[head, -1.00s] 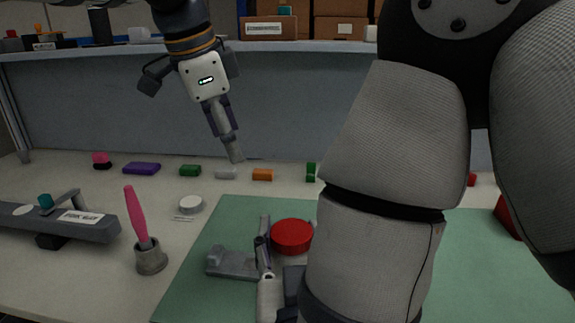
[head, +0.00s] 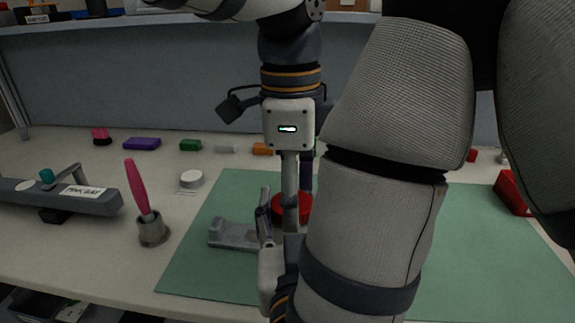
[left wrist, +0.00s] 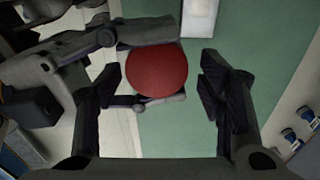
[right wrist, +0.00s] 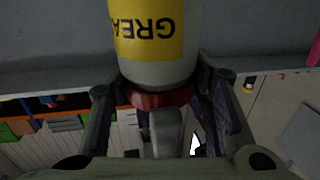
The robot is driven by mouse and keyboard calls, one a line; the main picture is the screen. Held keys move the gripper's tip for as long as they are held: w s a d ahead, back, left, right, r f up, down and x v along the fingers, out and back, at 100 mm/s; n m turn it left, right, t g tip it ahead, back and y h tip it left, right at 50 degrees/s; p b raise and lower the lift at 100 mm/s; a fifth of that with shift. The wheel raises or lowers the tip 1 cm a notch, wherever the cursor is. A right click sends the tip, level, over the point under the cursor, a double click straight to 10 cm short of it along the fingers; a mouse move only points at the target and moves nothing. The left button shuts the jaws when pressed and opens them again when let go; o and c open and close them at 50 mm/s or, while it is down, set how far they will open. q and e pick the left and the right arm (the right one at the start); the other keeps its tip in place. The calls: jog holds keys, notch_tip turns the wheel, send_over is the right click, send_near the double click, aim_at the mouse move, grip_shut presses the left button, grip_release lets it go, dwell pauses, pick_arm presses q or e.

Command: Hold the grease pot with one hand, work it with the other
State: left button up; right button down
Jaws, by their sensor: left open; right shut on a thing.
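The grease pot shows its red lid (head: 307,208) over the green mat, partly hidden behind my arms in the head view. In the right wrist view its pale body carries a yellow label (right wrist: 148,36), and the picture is upside down. My right gripper (head: 265,222) is shut on the pot's body. My left gripper (head: 298,203) points down from above, open, over the lid. In the left wrist view the round red lid (left wrist: 156,71) lies between my left gripper's spread fingers, closer to the left finger, with a gap on the right.
A grey fixture (head: 232,234) sits on the green mat (head: 200,275) beside my right gripper. A pink-handled brush stands in a grey holder (head: 153,231) to the left, near a white round tin (head: 191,179) and a long grey tool (head: 62,197). A red block (head: 514,193) lies far right.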

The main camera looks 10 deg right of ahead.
pick_arm(q)
jog(key=c, duration=1.2)
jog(key=shift+w+n, duration=0.2)
jog(key=shift+n, duration=1.5)
jog(key=shift+c, duration=0.2)
jog(key=o, duration=1.3)
jog(key=shift+s, duration=0.1)
jog(key=shift+r, duration=0.15)
notch_tip(320, 180, up, 4)
jog(key=shift+a+r, duration=0.15)
jog(key=shift+c, duration=0.3)
notch_tip(320, 180, up, 3)
jog(key=m, duration=0.2)
jog(key=shift+s+a+m, duration=0.15)
jog(key=shift+m, duration=0.25)
jog(key=shift+a+r+m, duration=0.1)
jog(key=shift+a+m, duration=0.05)
jog(key=shift+m, duration=0.15)
jog(key=f, duration=0.7)
jog(key=shift+s+d+f, duration=0.1)
jog(key=shift+d+f, duration=0.1)
jog(key=shift+f, duration=0.15)
